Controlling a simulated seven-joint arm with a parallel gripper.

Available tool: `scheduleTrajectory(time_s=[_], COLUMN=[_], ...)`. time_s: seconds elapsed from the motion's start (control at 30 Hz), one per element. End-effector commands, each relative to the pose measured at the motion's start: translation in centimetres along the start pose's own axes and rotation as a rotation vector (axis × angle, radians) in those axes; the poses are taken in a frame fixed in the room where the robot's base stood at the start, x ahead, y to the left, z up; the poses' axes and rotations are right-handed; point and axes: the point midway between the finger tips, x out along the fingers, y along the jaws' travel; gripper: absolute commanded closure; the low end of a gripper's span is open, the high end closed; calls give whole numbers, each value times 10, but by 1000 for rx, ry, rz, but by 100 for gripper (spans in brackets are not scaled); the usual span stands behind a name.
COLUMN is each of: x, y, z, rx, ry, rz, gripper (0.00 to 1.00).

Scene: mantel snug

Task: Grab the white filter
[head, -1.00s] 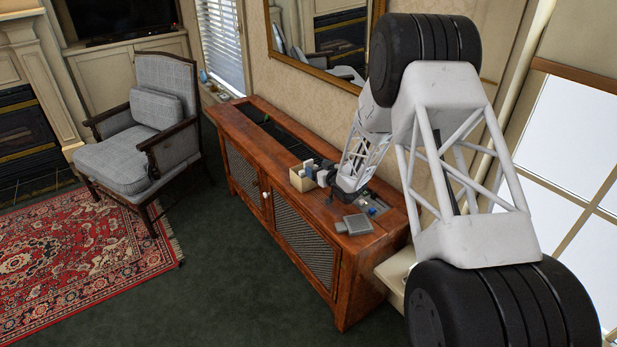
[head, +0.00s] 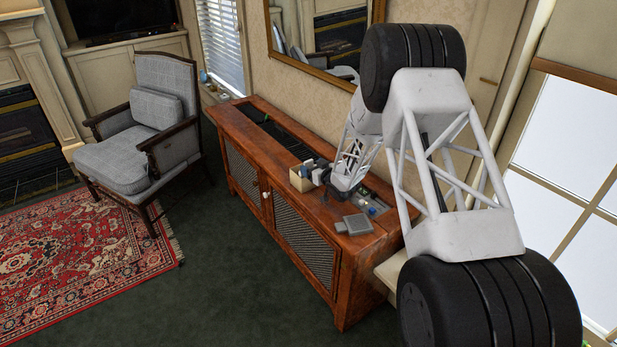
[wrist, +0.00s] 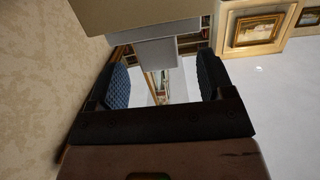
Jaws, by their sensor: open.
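A pale grey-white block (wrist: 157,53), possibly the white filter, shows in the wrist view between the two fingers of my gripper (wrist: 163,70). The fingers stand apart, with gaps on both sides of the block. Its upper part meets a beige box. In the head view, a small whitish piece (head: 308,166) shows at the open beige box (head: 301,180) on the wooden cabinet. My gripper (head: 327,176) is low over the cabinet, just right of this box. Its fingertips are small and partly hidden there, and contact with the block cannot be told.
A grey square object (head: 357,224) lies near the front edge of the wooden cabinet (head: 325,222). Several small items (head: 375,205) lie right of my gripper. A wall mirror (head: 325,38) hangs behind. The cabinet top in front of the beige box is clear.

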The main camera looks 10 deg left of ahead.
Motion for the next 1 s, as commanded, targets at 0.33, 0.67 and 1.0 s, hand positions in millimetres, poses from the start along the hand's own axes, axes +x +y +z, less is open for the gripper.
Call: scheduleTrajectory(time_s=[0.33,0.67,1.0], x=[1,22,49], y=[0,1,2], z=[0,0,0], rx=[0,-1,-1], ry=[0,0,0], rz=[0,0,0], gripper=[26,26,26])
